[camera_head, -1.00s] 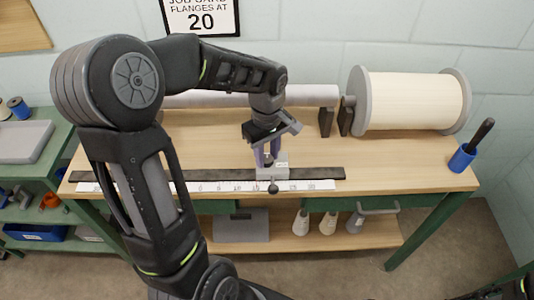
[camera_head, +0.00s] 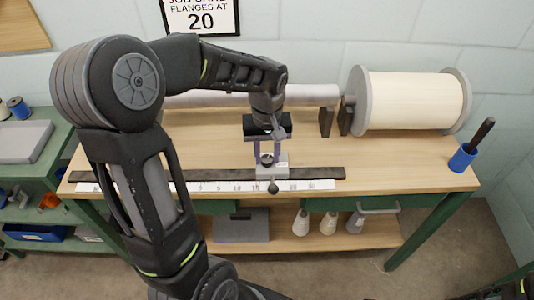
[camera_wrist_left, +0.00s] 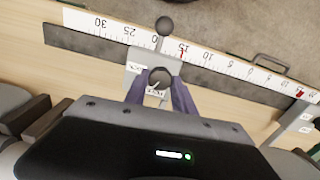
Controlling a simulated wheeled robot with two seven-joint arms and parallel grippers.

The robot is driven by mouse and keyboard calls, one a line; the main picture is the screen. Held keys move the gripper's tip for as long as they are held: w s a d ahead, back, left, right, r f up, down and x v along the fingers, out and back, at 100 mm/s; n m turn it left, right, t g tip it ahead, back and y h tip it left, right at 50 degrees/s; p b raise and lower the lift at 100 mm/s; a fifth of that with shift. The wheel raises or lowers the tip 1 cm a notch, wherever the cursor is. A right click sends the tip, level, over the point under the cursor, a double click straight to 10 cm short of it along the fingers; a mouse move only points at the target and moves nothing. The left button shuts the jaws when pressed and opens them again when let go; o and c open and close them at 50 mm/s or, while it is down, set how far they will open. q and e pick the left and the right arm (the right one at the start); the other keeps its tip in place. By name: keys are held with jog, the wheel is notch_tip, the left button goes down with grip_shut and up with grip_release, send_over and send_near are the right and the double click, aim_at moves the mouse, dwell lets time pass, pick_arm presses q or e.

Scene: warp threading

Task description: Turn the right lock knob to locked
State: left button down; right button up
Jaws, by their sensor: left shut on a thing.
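The right lock knob (camera_wrist_left: 159,77) is a dark round knob with a pale mark, on a grey sliding block (camera_head: 275,172). In the left wrist view the block has small white labels beside the knob; their lettering is too small to read. My left gripper (camera_head: 267,159) is shut on the knob, with its purple fingers on either side. In the left wrist view the fingers (camera_wrist_left: 159,93) touch the knob's sides. A dark ball handle (camera_head: 273,187) sticks out at the block's front. My right gripper is not in view.
A dark rail (camera_head: 315,173) and a white ruler (camera_head: 315,184) run along the bench front. Another grey block (camera_wrist_left: 297,118) sits on the rail in the left wrist view. A large flanged roll (camera_head: 412,101) stands at the back right. A blue cup (camera_head: 462,158) stands at the right edge.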

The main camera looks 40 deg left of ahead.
aim_at(267, 159)
pick_arm(q)
jog(key=m, duration=0.6)
jog(key=shift+m, duration=0.3)
jog(key=m, duration=0.5)
jog(key=shift+p, duration=0.4)
jog(key=shift+m, duration=0.3)
jog(key=c, duration=1)
grip_release()
jog(key=shift+c, duration=0.2)
notch_tip(267, 159, up, 8)
jog(key=shift+f, duration=0.1)
